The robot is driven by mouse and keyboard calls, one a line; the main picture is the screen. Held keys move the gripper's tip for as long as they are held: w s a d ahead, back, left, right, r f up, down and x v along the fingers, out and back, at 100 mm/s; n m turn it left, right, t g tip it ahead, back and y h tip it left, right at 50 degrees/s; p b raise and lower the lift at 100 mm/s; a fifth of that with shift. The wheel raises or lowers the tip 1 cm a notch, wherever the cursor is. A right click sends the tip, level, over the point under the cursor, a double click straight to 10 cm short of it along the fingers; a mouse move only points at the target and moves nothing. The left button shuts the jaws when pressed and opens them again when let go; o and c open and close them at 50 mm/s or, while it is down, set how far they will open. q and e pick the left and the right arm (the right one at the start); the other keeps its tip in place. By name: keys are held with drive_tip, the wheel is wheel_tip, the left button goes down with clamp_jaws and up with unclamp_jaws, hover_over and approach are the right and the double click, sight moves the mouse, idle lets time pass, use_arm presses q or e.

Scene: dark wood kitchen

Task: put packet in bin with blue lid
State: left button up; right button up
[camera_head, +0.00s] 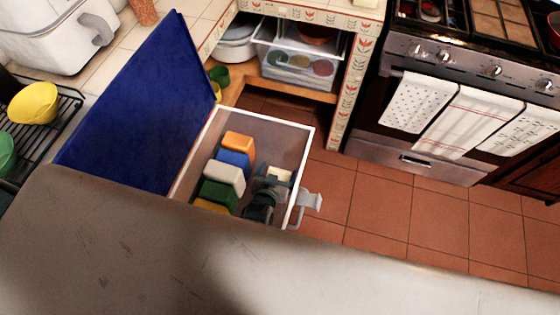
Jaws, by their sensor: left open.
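The bin (307,150) is a deep container with a white rim, and its large blue lid (140,110) stands raised on the left side. My left gripper (271,183) appears as dark grey parts low in the right side of the bin, with its fingers apart. A small cream item (279,174) lies by the fingertips inside the bin; it may be the packet, but I cannot tell for sure. It does not look gripped. My large pale arm link covers the bottom of the view and hides the near end of the bin. My right gripper does not show.
Orange (238,141), blue, white, green and yellow items stand in a row in the bin. A grey latch (309,203) juts from its right side. A stove with towels (465,118) stands at right. Tiled floor (380,205) is clear. A dish rack (45,125) is at left.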

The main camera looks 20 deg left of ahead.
use_arm(q)
drive_tip(key=p+v, duration=0.6)
drive_tip(key=v, duration=0.2)
